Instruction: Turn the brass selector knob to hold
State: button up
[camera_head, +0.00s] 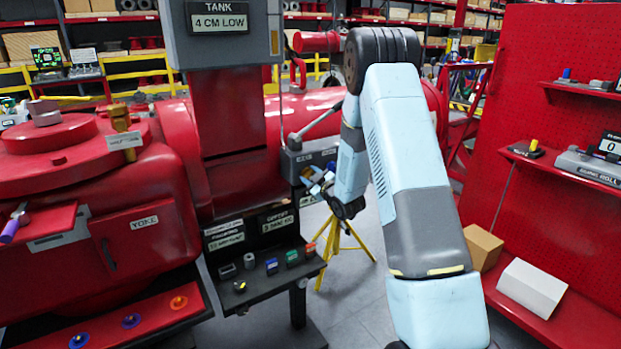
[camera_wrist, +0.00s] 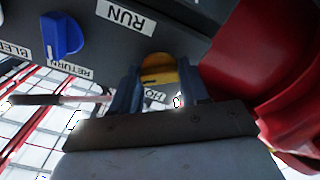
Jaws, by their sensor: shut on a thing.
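The brass selector knob (camera_wrist: 158,70) sits on a dark grey panel (camera_wrist: 190,20) in the wrist view. My gripper (camera_wrist: 158,88) is shut on it, with one blue-grey finger on each side. A RUN label (camera_wrist: 125,13) appears upside down above the knob, and a partly hidden label reading "HO" (camera_wrist: 153,95) lies just below it, between the fingers. I cannot tell exactly where the knob points. In the head view, my gripper (camera_head: 320,183) reaches the front of the small grey panel box (camera_head: 300,160), largely covering the knob.
A blue knob (camera_wrist: 62,35) with RETURN and BLEED labels stands beside the brass one. A red body (camera_wrist: 270,70) is close on the right in the wrist view. A dark shelf (camera_head: 265,280) with small blocks lies below the panel in the head view.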

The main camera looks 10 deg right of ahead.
jog(key=n, duration=0.5)
jog(key=shift+a+f+n, duration=0.15)
jog(key=shift+a+n, duration=0.05)
jog(key=shift+n, duration=0.1)
jog(key=shift+s+f+n, duration=0.1)
jog(key=shift+n, duration=2.2)
jog(key=o, duration=1.1)
jog(key=shift+d, duration=0.1)
jog(key=shift+c, duration=0.2)
jog(key=v, duration=1.3)
jog(key=shift+s, duration=0.3)
jog(key=shift+d, duration=0.1)
